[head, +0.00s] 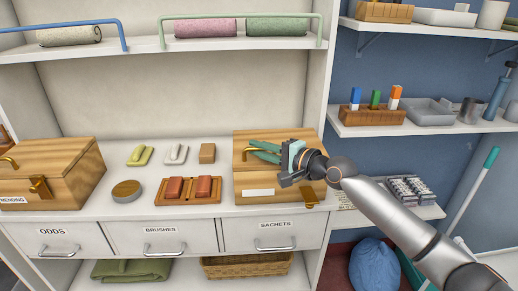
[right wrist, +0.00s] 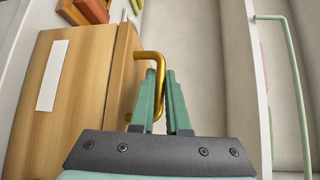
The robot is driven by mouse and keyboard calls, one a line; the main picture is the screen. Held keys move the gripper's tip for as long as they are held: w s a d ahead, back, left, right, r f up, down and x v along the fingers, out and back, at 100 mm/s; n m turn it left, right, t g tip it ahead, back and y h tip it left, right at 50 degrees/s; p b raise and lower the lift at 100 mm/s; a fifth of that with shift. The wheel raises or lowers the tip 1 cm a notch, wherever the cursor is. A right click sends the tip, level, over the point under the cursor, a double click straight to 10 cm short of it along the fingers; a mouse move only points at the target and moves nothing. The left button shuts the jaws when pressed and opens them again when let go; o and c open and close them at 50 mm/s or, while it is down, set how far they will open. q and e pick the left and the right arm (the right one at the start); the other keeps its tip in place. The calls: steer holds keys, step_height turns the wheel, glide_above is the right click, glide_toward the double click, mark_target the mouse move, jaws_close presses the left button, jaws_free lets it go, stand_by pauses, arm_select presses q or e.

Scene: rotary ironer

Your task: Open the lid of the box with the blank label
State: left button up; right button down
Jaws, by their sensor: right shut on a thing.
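The wooden box with the blank label (head: 262,192) stands on the counter at the centre right in the head view. Its label is a plain white strip, and it also shows in the right wrist view (right wrist: 75,110). Its lid (head: 268,138) looks down on the box; I cannot tell whether there is a slight gap. A brass handle (right wrist: 159,62) rises from the lid. My right gripper (head: 258,150) has its green fingers around this handle and is shut on it, also in the right wrist view (right wrist: 163,78). A brass latch (head: 309,195) hangs at the front right. My left gripper is not in view.
A similar box labelled MENDING (head: 55,175) stands at the left. A shelf (head: 150,47) with rolled towels runs above. Drawers (head: 273,236) lie below the counter.

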steer(key=shift+w+r+p, duration=0.1)
steer(key=shift+r+p, duration=0.5)
steer(key=shift+p, duration=0.4)
steer(key=r+p, duration=0.1)
steer(key=p, duration=0.1)
steer(key=w+r+g+p, duration=0.1)
steer(key=r+p, duration=0.1)
steer(key=shift+w+m+h, duration=0.1)
steer(key=shift+m+h, duration=0.2)
steer(key=shift+m, duration=0.1)
steer(key=w+r+p, duration=0.1)
steer(key=w+r, duration=0.3)
steer(key=shift+w+r+p, duration=0.2)
steer(key=shift+r+p, duration=0.15)
steer(key=c, duration=1.2)
jaws_free()
steer(key=shift+d, duration=0.1)
